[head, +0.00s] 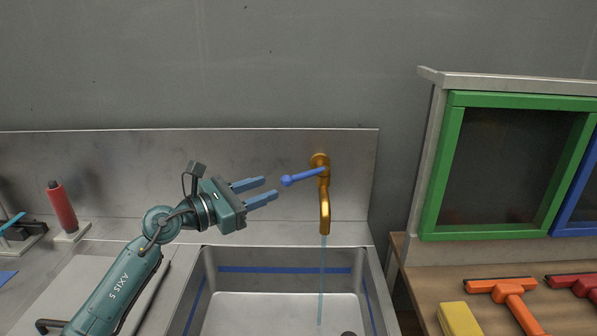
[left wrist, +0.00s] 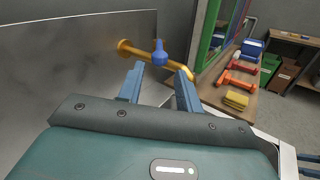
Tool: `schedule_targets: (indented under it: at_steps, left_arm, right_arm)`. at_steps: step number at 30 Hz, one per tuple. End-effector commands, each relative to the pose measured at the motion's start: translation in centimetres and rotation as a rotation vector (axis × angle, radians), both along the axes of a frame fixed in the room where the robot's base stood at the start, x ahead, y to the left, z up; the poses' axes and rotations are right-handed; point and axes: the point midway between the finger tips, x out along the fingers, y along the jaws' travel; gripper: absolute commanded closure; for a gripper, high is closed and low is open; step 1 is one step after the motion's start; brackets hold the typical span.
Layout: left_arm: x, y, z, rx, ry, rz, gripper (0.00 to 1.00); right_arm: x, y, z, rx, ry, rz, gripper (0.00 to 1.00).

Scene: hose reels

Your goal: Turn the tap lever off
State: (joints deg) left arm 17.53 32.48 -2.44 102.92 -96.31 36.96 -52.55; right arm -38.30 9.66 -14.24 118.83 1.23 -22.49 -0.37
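The tap (head: 324,205) is orange-gold and fixed to the metal backsplash, with its spout hanging down. A thin stream of water (head: 322,275) runs from it into the sink (head: 196,300). Its blue lever (head: 303,175) sticks out to the left with a round knob at its end. My left gripper (head: 270,188) is open and empty, just left of the knob, its fingers pointing at it. In the left wrist view the lever (left wrist: 159,52) shows beyond and between the fingertips (left wrist: 160,73), apart from them. Blue-grey bars at that view's lower right may be my right gripper.
A red bottle (head: 62,206) stands on the counter at the left. Right of the sink, a wooden bench (head: 425,285) holds a yellow block (head: 459,319) and orange and red tools, below a green-framed panel (head: 440,170).

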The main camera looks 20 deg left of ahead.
Motion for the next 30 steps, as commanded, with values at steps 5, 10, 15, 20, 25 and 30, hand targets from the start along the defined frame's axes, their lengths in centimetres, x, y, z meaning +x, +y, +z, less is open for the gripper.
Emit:
schedule_targets:
  at_steps: [5, 10, 15, 20, 25, 30]
  left_arm:
    - [3.3, -2.5, 0.4, -0.006, -0.001, -0.001, 0.65]
    - [5.8, -4.3, 0.3, -0.004, 0.001, -0.001, 0.65]
    - [7.3, -5.4, 0.1, -0.002, 0.000, 0.000, 0.65]
    - [7.8, -5.8, 0.0, -0.001, 0.001, 0.000, 0.65]
    - [7.8, -5.8, 0.0, -0.001, 0.001, 0.000, 0.65]
    - [7.8, -5.8, 0.0, -0.001, 0.001, 0.000, 0.74]
  right_arm:
    - [-0.7, -0.4, -0.2, -0.009, 0.035, -0.011, 0.64]
    - [-0.7, -0.9, -0.2, -0.018, 0.044, -0.023, 0.64]
    - [-0.3, -1.2, 0.0, -0.019, 0.039, -0.031, 0.64]
    - [0.0, -1.1, 0.1, -0.019, 0.036, -0.032, 0.64]
    - [0.0, -1.1, 0.0, -0.018, 0.038, -0.032, 0.64]
    - [-0.1, -1.0, 0.0, -0.017, 0.039, -0.031, 0.64]
